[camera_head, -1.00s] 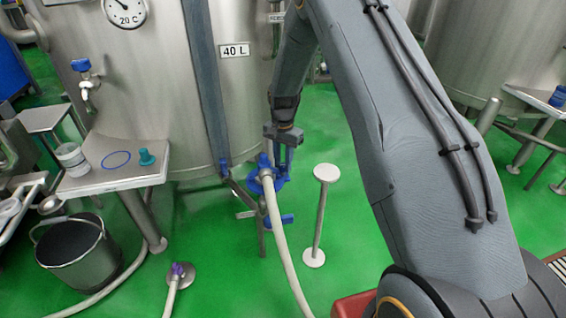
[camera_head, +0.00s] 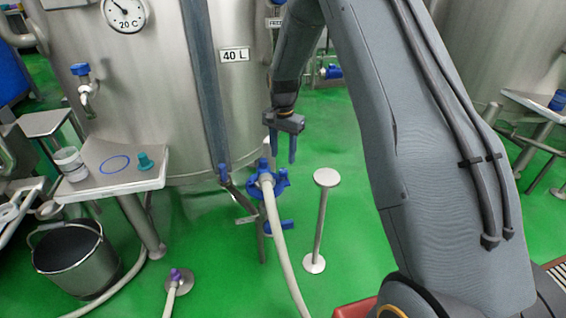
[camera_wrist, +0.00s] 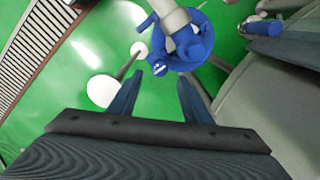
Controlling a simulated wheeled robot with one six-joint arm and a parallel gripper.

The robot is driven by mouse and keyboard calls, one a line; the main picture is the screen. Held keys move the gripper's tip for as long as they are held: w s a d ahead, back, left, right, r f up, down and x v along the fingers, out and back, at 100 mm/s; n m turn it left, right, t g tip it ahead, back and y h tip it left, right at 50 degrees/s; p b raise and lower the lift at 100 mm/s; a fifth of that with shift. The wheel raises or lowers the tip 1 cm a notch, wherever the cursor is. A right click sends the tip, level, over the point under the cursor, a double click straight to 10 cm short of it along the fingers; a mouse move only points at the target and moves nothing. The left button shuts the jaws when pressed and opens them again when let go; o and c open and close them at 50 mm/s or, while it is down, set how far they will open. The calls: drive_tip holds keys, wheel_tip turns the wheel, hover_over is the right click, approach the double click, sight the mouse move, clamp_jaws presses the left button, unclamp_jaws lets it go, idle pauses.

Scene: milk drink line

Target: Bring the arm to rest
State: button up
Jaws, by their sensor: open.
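My gripper (camera_head: 283,150) is open and empty, with its two blue fingers pointing down. It hangs in front of the steel tank, above the blue hose coupling (camera_head: 268,183) and apart from it. A pale hose (camera_head: 283,245) runs from the coupling down to the floor. In the wrist view my gripper (camera_wrist: 160,85) shows both fingers spread with nothing between them. The blue coupling (camera_wrist: 190,45) shows beyond the fingertips there. My grey arm rises across the right half of the head view.
The steel tank (camera_head: 150,110) stands behind. A white-topped post (camera_head: 326,178) stands right of the coupling. A side shelf (camera_head: 100,185) holds a white-lidded jar (camera_head: 70,163) and a teal piece (camera_head: 145,162). A bucket (camera_head: 75,262) and purple-capped hose end (camera_head: 177,277) are lower left. Green floor is open between.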

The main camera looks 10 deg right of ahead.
drive_tip(key=shift+r, duration=0.75)
drive_tip(key=s+r+n, duration=0.3)
drive_tip(key=s+r, duration=0.1)
drive_tip(key=s, duration=0.7)
drive_tip(key=s+r+n+p, duration=0.1)
drive_tip(key=s+r+n, duration=0.2)
drive_tip(key=s, duration=0.9)
drive_tip(key=s+r+n+p, duration=0.1)
drive_tip(key=s+r+n, duration=0.2)
drive_tip(key=s, duration=0.9)
wheel_tip(320, 180, up, 2)
